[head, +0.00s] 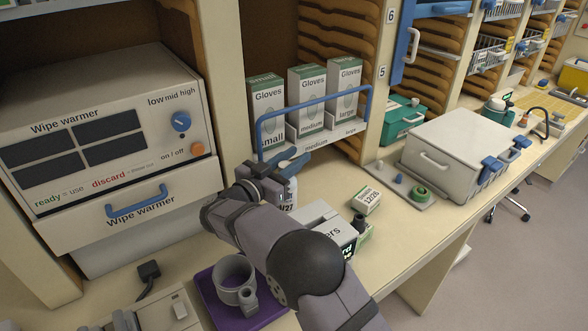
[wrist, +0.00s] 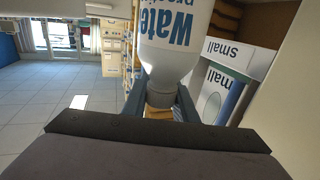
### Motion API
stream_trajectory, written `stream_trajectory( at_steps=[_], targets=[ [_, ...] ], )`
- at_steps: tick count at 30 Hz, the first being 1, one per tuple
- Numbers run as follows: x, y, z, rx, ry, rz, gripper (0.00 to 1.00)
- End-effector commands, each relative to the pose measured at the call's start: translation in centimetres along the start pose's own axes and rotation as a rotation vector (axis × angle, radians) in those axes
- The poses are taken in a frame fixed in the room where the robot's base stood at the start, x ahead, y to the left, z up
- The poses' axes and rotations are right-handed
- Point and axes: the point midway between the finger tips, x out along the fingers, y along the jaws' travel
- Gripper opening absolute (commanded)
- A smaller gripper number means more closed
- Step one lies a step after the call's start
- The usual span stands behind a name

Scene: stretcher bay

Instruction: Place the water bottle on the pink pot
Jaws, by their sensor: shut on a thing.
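A white water bottle (wrist: 172,45) with blue lettering shows in the wrist view. My gripper (wrist: 160,98) is shut on its narrow neck, with a finger on each side. In the head view my gripper (head: 288,160) is in front of the glove boxes, its blue fingers pointing away to the right. A white part with dark print below the fingers, partly hidden by my arm, seems to be the bottle (head: 292,192). I cannot tell whether its base touches the counter. No pink pot is visible in either view.
A grey mug-like vessel (head: 236,277) stands on a purple mat (head: 207,291) at the front. The wipe warmer (head: 100,130) is at left. A blue rail (head: 318,104) fronts the glove boxes (head: 307,92). A small carton (head: 366,199) and a grey case (head: 452,150) are to the right.

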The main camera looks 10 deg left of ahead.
Motion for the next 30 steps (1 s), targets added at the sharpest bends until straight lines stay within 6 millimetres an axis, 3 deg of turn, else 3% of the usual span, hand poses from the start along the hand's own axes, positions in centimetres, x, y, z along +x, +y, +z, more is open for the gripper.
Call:
stream_trajectory(
  at_steps=[5, 14, 27, 28, 30],
  targets=[
    [0.0, 0.0, 0.4, -0.002, 0.001, 0.0, 0.0],
    [0.0, 0.0, 3.4, -0.001, 0.003, 0.0, 0.0],
    [0.0, 0.0, 4.1, 0.0, 0.002, 0.0, 0.0],
    [0.0, 0.0, 4.2, -0.001, 0.001, 0.0, 0.3],
    [0.0, 0.0, 4.1, -0.001, 0.0, 0.0, 0.44]
  ],
)
